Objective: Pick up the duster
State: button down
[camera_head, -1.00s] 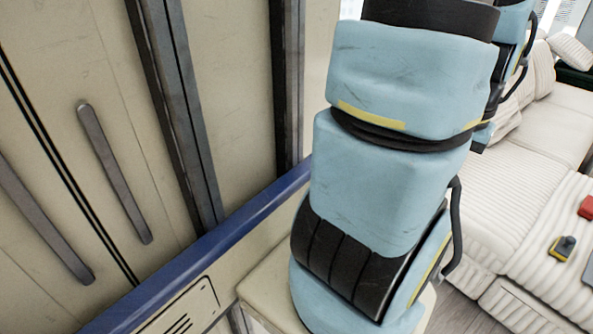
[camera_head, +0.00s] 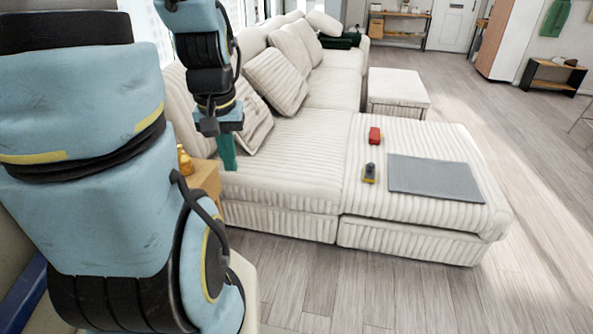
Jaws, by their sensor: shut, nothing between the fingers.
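I cannot tell for sure which thing is the duster. A small dark grey and yellow object (camera_head: 370,173) lies on the cream sofa's chaise (camera_head: 345,190). A small red object (camera_head: 375,135) lies a little behind it. A flat grey cloth or mat (camera_head: 435,178) lies to their right. My gripper (camera_head: 228,165) points down at the left, with green fingers shut and empty. In the picture it appears in front of the sofa's left end, apart from these objects.
A wooden side table (camera_head: 205,178) with an amber item (camera_head: 185,160) stands left of the sofa. Striped pillows (camera_head: 275,83) lean along its back. A cream ottoman (camera_head: 398,88) stands behind the chaise. The wooden floor (camera_head: 340,285) in front is clear.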

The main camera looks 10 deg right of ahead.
aim_at(369, 169)
jog(key=i+l+u, duration=0.1)
jog(key=i+l, duration=1.55)
jog(key=l, duration=0.15)
jog(key=i+u, duration=0.05)
